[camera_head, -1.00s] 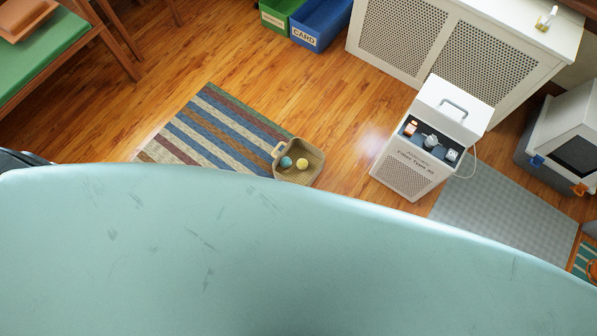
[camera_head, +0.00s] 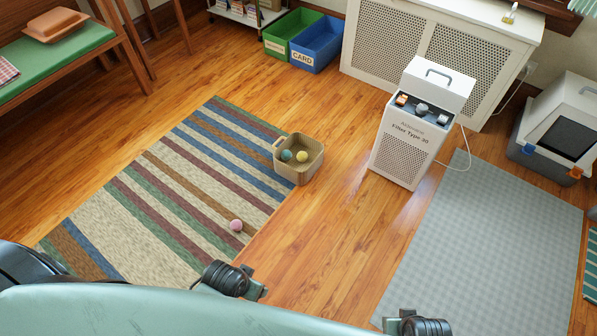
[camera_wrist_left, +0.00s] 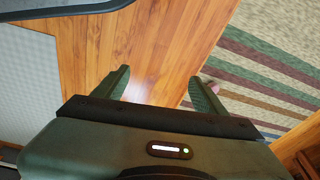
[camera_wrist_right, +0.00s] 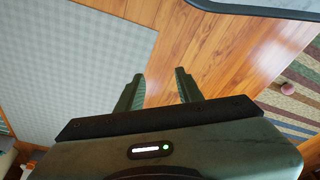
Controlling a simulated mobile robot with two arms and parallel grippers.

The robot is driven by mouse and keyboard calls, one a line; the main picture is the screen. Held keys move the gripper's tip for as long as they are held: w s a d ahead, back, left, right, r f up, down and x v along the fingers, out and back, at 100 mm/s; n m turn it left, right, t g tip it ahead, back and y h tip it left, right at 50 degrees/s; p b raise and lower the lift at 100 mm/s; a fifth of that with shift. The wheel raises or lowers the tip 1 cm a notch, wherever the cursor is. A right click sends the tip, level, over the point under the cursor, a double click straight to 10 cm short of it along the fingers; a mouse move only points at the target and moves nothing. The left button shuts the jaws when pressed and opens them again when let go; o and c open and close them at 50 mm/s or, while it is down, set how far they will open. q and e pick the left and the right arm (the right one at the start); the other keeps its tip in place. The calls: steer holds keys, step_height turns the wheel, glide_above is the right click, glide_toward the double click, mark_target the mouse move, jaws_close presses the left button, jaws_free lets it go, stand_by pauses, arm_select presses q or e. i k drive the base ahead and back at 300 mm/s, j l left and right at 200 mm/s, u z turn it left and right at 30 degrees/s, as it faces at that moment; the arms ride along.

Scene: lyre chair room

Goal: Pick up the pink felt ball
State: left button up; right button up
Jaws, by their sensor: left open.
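The pink felt ball (camera_head: 236,225) lies on the striped rug near its right edge in the head view. It also shows at the right of the right wrist view (camera_wrist_right: 286,88). In the left wrist view the ball (camera_wrist_left: 214,87) is partly hidden behind a finger. My left gripper (camera_wrist_left: 160,76) is open and empty, pointing down over the wood floor beside the rug. My right gripper (camera_wrist_right: 160,74) is open and empty over the floor between the grey mat and the rug, apart from the ball. Neither gripper's fingers can be made out in the head view.
A tan basket (camera_head: 278,168) with a teal and a yellow ball stands at the rug's edge (camera_head: 165,175). A white filter unit (camera_head: 404,150) with a cable stands to the right, near a grey mat (camera_head: 490,235). Bare floor (camera_head: 325,225) lies between rug and mat.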

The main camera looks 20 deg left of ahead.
mark_target(236, 225)
steer(key=u, duration=1.25)
